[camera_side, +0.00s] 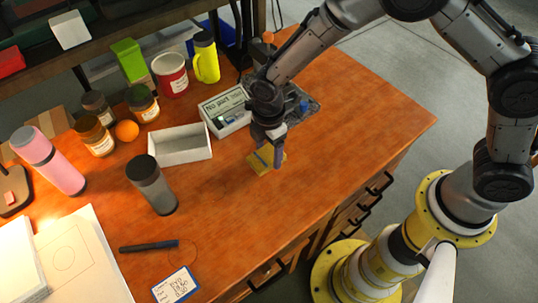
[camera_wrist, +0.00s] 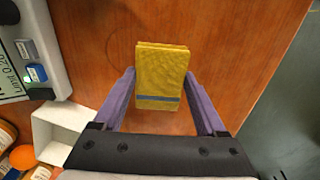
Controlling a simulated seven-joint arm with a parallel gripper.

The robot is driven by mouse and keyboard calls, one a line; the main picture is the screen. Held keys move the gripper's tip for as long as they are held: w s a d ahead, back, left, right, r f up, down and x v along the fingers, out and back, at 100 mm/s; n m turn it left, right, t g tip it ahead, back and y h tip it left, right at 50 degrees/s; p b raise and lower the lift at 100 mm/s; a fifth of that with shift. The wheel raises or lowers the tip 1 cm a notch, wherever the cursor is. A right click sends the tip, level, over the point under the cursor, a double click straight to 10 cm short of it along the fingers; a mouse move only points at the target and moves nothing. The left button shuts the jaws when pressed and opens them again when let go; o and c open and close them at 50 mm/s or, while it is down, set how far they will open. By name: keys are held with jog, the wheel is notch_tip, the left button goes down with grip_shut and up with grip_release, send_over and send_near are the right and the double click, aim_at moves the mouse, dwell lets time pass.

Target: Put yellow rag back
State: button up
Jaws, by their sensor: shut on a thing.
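The yellow rag (camera_side: 259,164) is a flat folded pad on or just above the orange-brown wooden worktop, near the middle of the side view. In the wrist view the rag (camera_wrist: 161,62) shows a dark blue stripe near its close edge. My gripper (camera_side: 271,158) points down at the rag, with its purple fingers on opposite sides of it. In the wrist view my gripper (camera_wrist: 160,77) is shut on the rag, whose far part reaches past the fingertips. I cannot tell whether the rag is clear of the worktop.
A white open box (camera_side: 183,157) stands left of my gripper, looking empty. A scale (camera_side: 226,110) stands just behind. A grey tumbler (camera_side: 152,186), an orange ball (camera_side: 127,130), jars and a yellow bottle (camera_side: 206,62) stand farther left and back. The worktop right of the rag is clear.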

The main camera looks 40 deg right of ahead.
aim_at(269, 154)
jog(key=shift+f, duration=1.05)
jog(key=shift+f, duration=0.15)
jog(key=o, duration=1.1)
jog(key=shift+o, duration=0.2)
notch_tip(269, 154, up, 12)
jog(key=shift+r, duration=0.25)
